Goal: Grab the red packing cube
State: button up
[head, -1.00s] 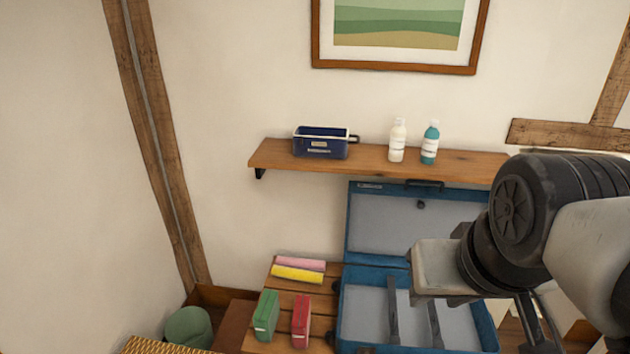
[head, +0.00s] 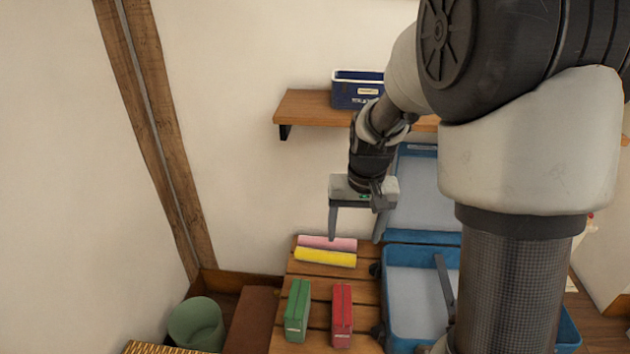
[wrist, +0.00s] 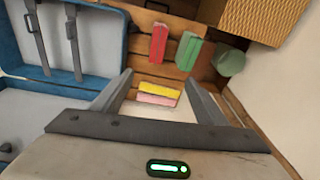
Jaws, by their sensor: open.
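The red packing cube (head: 342,316) stands on the wooden slatted bench at the bottom middle of the head view, just right of a green packing cube (head: 298,310). In the wrist view the red cube (wrist: 158,42) lies beyond my fingertips, left of the green one (wrist: 188,51). My gripper (head: 355,238) is open and empty, pointing down above the back of the bench near the pink and yellow rolls. It is behind and above the red cube, not touching it. In the wrist view its two fingers (wrist: 158,82) are spread wide.
An open blue suitcase (head: 408,283) lies right of the red cube, partly hidden by my arm. A yellow roll (head: 325,257) and a pink roll (head: 328,243) lie at the bench's back. A shelf (head: 305,108) with a blue bin (head: 355,92) is above. A green basket (head: 196,324) stands left.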

jog(key=g+b, duration=0.1)
jog(key=b, duration=0.2)
send_over(343, 303)
notch_tip(343, 303, down, 14)
notch_tip(343, 303, down, 14)
jog(key=b, duration=0.2)
jog(key=shift+w+r+b, duration=0.1)
jog(key=shift+r+b, duration=0.05)
jog(key=shift+b, duration=0.2)
jog(key=shift+f+b, duration=0.75)
jog(key=shift+f, duration=2.25)
jog(key=shift+a, duration=0.1)
grip_shut()
